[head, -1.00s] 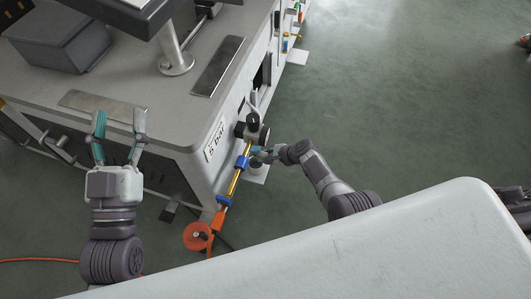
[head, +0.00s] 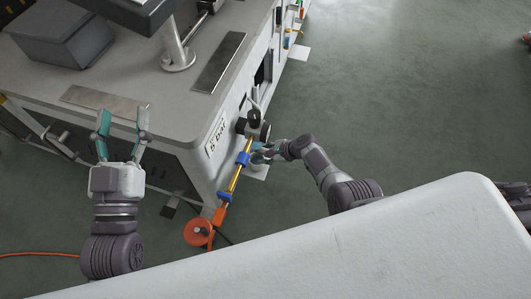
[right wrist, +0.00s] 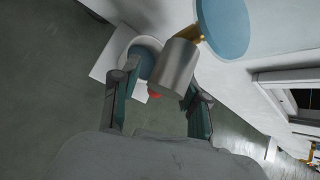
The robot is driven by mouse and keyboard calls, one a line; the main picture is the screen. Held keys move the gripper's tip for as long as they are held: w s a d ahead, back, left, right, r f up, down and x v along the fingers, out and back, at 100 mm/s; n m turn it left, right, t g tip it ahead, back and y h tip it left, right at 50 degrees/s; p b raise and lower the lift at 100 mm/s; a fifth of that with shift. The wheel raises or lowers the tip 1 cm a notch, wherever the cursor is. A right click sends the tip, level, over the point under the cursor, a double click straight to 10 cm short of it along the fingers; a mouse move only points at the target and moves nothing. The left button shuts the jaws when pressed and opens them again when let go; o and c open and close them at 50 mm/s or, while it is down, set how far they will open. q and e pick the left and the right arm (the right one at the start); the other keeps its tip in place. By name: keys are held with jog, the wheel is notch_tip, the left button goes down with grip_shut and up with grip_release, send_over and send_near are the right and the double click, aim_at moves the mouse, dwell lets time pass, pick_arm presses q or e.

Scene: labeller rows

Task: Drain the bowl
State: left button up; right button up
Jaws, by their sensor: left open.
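In the right wrist view a silver cylindrical bowl (right wrist: 175,66) hangs under a brass neck and a blue disc (right wrist: 224,25). A small red part (right wrist: 153,94) shows near its lower end. My right gripper (right wrist: 158,84) is open, with its fingers apart on either side of the bowl's lower end; I cannot tell whether they touch it. In the head view my right gripper (head: 268,154) is beside the black and silver fittings (head: 255,126) at the machine corner, and the bowl is not clear there. My left gripper (head: 123,124) is open and empty before the bench's front edge.
The bench (head: 150,75) carries a grey box (head: 65,40) and a post. A yellow tube with blue clips (head: 235,175) runs down to an orange disc (head: 198,232) at the corner.

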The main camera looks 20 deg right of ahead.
jog(key=shift+d, duration=0.1)
jog(key=shift+s+d+r, duration=0.25)
jog(key=shift+d+r, duration=0.05)
jog(key=shift+r, duration=0.05)
jog(key=v, duration=1.1)
jog(key=shift+a, duration=0.2)
